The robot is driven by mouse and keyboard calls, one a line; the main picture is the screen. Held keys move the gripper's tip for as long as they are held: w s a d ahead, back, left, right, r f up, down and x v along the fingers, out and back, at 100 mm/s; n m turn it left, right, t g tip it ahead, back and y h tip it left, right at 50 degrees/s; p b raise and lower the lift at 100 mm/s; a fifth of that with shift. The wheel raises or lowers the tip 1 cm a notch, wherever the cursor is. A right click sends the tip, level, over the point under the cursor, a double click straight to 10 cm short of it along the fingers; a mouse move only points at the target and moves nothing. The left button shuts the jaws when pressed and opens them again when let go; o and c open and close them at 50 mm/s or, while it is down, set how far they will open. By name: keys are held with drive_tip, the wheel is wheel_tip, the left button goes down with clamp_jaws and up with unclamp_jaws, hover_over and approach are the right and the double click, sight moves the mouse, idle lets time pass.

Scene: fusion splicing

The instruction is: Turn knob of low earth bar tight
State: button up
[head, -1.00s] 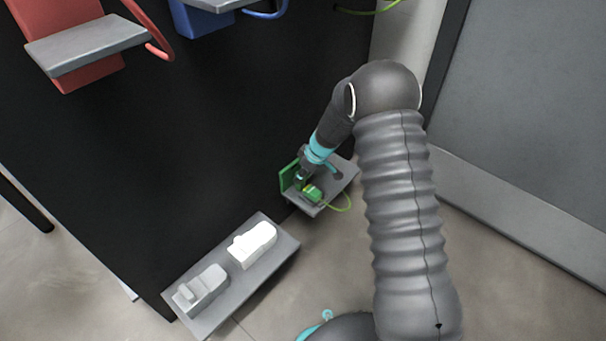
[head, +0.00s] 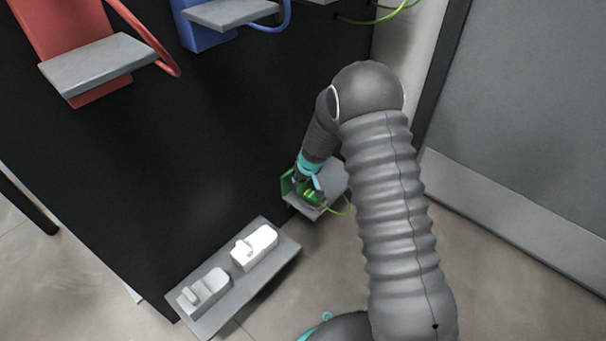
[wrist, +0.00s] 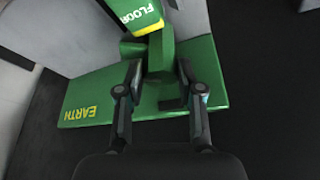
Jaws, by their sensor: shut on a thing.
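The low earth bar (head: 287,183) is a green plate on the black panel, low down, with a small grey shelf in front. In the wrist view its plate (wrist: 95,98) carries the word EARTH. A green knob (wrist: 161,62) sits between my fingers, in front of the plate. My gripper (wrist: 160,78) is shut on this knob, one finger on each side. A green block with a yellow band (wrist: 143,14), marked with letters reading FLOO, is just beyond it. In the head view my gripper (head: 307,184) covers part of the bar and hides the knob.
A red bracket (head: 60,40) and a blue bracket (head: 203,35) with shelves are higher on the black panel (head: 180,130). A grey door (head: 530,120) stands at the right.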

drive_tip(key=shift+s+f+m+p, duration=0.1)
drive_tip(key=shift+s+m+p, duration=0.05)
drive_tip(key=shift+m+p, duration=0.4)
drive_tip(key=o, duration=1.2)
drive_tip(key=shift+a, duration=0.1)
drive_tip(key=shift+c, duration=0.2)
drive_tip(key=shift+r, duration=0.25)
drive_tip(key=v, duration=1.1)
drive_tip(key=shift+s+r, duration=0.2)
drive_tip(key=shift+r, duration=0.1)
